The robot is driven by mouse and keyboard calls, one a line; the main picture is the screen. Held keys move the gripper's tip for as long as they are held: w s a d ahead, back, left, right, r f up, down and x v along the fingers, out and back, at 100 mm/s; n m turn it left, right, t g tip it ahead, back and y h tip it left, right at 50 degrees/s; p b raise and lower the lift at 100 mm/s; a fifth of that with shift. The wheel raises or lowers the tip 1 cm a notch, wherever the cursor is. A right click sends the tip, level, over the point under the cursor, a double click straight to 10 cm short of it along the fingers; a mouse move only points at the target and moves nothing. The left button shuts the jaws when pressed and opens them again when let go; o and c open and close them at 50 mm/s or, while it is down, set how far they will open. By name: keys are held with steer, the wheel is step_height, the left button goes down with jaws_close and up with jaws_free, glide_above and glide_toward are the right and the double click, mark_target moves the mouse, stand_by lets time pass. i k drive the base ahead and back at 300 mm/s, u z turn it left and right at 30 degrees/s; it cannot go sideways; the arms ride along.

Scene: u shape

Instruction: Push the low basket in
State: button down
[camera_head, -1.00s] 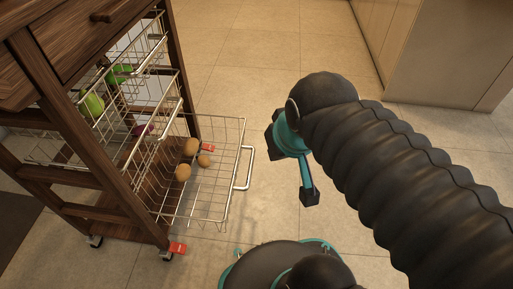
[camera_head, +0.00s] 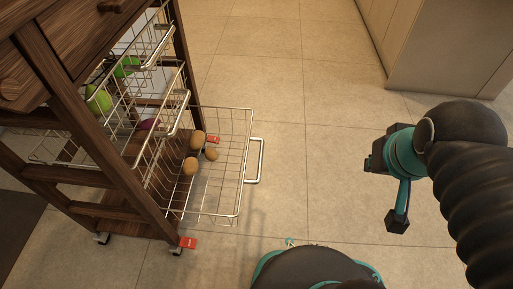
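The low basket (camera_head: 226,216) is the bottom wire basket of a dark wooden trolley. It sticks out to the right of the trolley, pulled well out, with its silver handle (camera_head: 261,162) on the right side. Several brown potato-like items (camera_head: 191,166) lie in it near the trolley side. My gripper (camera_head: 385,192) is to the right of the handle, with clear floor between them in the picture. It touches nothing that I can see. One teal finger with a black tip hangs down; the other finger is not clear, so I cannot tell its opening.
The trolley (camera_head: 150,190) has upper wire baskets (camera_head: 147,100) with green items (camera_head: 100,101) in them. A cabinet (camera_head: 440,50) stands at the upper right. The tiled floor (camera_head: 290,80) between is clear.

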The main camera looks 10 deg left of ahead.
mark_target(260, 164)
steer(key=k, duration=0.5)
steer(key=u, duration=0.75)
steer(key=i, duration=0.5)
